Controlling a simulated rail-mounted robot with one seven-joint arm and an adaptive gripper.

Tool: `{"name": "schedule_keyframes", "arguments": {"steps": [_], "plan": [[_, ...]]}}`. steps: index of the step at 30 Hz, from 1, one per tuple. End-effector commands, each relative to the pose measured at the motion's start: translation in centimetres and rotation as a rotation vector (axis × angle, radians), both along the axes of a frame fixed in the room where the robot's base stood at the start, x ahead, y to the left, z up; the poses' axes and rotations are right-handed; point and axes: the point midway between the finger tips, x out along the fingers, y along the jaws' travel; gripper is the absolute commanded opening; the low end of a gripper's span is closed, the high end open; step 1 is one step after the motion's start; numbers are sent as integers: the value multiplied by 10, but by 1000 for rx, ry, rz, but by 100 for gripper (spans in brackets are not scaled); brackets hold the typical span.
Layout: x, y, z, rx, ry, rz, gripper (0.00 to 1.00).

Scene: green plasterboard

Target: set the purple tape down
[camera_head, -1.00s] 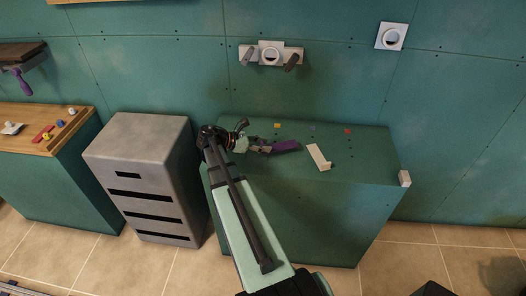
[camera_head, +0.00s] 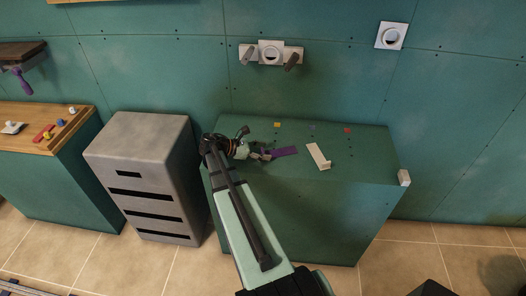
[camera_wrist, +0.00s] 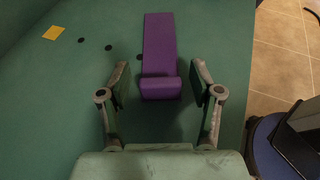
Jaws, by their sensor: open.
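The purple tape (camera_head: 284,151) lies on top of the green plasterboard counter (camera_head: 352,141), left of a white L-shaped piece. In the wrist view the purple tape (camera_wrist: 159,50) is a long flat strip with a thicker rolled end facing me. My gripper (camera_head: 262,154) is just left of the tape in the head view. In the wrist view my gripper (camera_wrist: 160,84) is open, with one finger on each side of the tape's thick end and a gap on both sides. Nothing is held.
A white L-shaped piece (camera_head: 319,157) lies right of the tape. Small yellow (camera_head: 277,125) and red (camera_head: 347,130) squares and dark holes mark the counter top. A white block (camera_head: 404,178) is at its right corner. A grey drawer cabinet (camera_head: 148,150) stands left.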

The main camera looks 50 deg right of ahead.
Motion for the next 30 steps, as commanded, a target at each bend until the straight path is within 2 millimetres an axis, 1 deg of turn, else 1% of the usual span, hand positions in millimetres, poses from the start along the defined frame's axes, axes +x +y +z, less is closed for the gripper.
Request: {"name": "schedule_keyframes", "arguments": {"steps": [5,8,11,21,25,30], "plan": [[2,2,2,0,0,1,64],[7,8,5,0,-1,2,64],[15,20,9,0,-2,3,64],[51,68,34,0,-1,2,64],[60,81,41,0,-1,2,64],[65,89,46,1,1,0,64]]}}
